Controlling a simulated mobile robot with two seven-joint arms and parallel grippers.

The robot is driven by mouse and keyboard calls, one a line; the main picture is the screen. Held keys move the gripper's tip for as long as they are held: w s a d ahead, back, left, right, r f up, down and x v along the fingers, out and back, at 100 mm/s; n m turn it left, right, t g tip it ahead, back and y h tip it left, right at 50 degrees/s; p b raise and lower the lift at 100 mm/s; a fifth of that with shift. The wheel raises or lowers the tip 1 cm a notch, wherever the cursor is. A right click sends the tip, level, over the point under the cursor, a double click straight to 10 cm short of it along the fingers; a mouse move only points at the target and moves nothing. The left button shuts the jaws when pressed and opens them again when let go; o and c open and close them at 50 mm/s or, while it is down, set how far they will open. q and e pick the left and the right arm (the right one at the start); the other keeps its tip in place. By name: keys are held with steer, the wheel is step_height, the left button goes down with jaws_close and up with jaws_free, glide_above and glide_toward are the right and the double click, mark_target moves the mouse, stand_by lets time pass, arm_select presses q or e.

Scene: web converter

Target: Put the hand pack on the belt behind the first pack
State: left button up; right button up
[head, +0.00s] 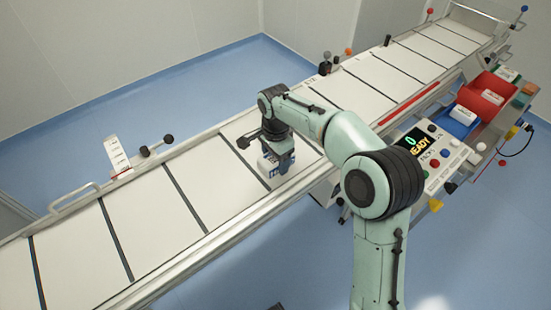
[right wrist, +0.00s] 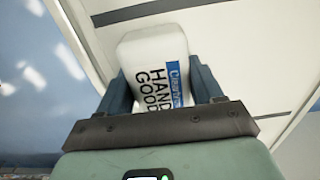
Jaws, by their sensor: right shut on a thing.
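The hand pack (right wrist: 155,65) is white with a blue stripe and dark "HAND GOOD" lettering. My right gripper (right wrist: 162,85) is shut on it, one finger at each side. In the head view my right gripper (head: 277,165) is low over the near half of the belt (head: 205,180), pointing down. The pack (head: 266,168) shows there only in part, mostly hidden by the fingers; I cannot tell whether it touches the belt. The belt has pale panels split by dark crosswise bars. No other pack shows on the belt. My left gripper is not in view.
Metal rails edge the belt. A white card stand (head: 117,156) and black knobs are on the far rail. At right are a control panel (head: 432,155) reading "0 READY", a red bin (head: 477,92) and a blue bin (head: 453,125). Belt panels to the left are bare.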

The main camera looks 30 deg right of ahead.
steer(key=o, duration=1.1)
steer(key=shift+f, duration=0.1)
steer(key=shift+o, duration=0.2)
step_height(320, 180, up, 12)
steer(key=p, duration=0.2)
steer(key=shift+r+p, duration=0.2)
steer(key=shift+p, duration=0.1)
steer(key=shift+f, duration=0.1)
